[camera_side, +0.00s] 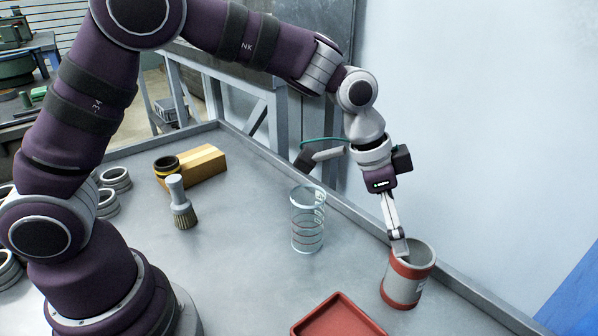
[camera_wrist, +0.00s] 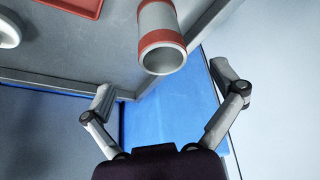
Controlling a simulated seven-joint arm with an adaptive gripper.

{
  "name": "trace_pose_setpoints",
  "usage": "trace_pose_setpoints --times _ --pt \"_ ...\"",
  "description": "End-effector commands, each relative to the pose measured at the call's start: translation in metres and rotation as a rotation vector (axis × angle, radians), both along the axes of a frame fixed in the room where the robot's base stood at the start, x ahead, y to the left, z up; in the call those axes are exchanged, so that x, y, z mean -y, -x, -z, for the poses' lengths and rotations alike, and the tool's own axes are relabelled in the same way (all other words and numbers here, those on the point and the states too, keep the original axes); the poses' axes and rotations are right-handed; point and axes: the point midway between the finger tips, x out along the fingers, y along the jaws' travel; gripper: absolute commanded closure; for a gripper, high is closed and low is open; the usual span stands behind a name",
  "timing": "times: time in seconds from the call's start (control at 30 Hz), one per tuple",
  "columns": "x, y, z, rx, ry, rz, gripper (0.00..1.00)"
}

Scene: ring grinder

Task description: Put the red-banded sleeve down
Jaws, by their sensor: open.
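The red-banded sleeve (camera_side: 408,284) is a grey open tube with a red band at each end. In the side view it stands upright, or nearly so, on the metal table near its right raised edge. In the wrist view the sleeve (camera_wrist: 160,22) shows at the top middle, with its open end towards me. My gripper (camera_side: 399,243) is at the sleeve's upper rim in the side view. In the wrist view my gripper (camera_wrist: 164,84) has its two fingers spread wide, with nothing between the tips. The side view does not show clearly whether a finger touches the sleeve.
A red tray (camera_side: 338,319) lies left of the sleeve. A clear ringed cylinder (camera_side: 308,222) stands further back. A brush (camera_side: 181,205), a wooden block (camera_side: 201,165) with a dark ring (camera_side: 166,167), and grey rings (camera_side: 116,179) are further left. The table's raised edge (camera_side: 462,283) runs close by the sleeve.

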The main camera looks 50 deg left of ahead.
Motion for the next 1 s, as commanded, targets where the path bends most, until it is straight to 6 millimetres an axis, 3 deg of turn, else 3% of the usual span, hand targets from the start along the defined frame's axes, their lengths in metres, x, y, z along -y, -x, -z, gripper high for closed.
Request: trace_pose_setpoints --times 0.27,0.37,0.5,0.7,0.8,1.0 --pt "-0.02 0.013 -0.035 0.012 -0.002 -0.058 0.07" --pt "-0.049 0.034 -0.061 0.031 -0.005 -0.194 0.07" --pt "-0.096 0.083 -0.086 0.059 0.002 -0.44 0.07" --pt "-0.135 0.143 -0.084 0.087 0.026 -0.715 0.07" --pt "-0.142 0.156 -0.08 0.09 0.033 -0.775 0.07" --pt "-0.143 0.159 -0.078 0.09 0.035 -0.791 0.07"
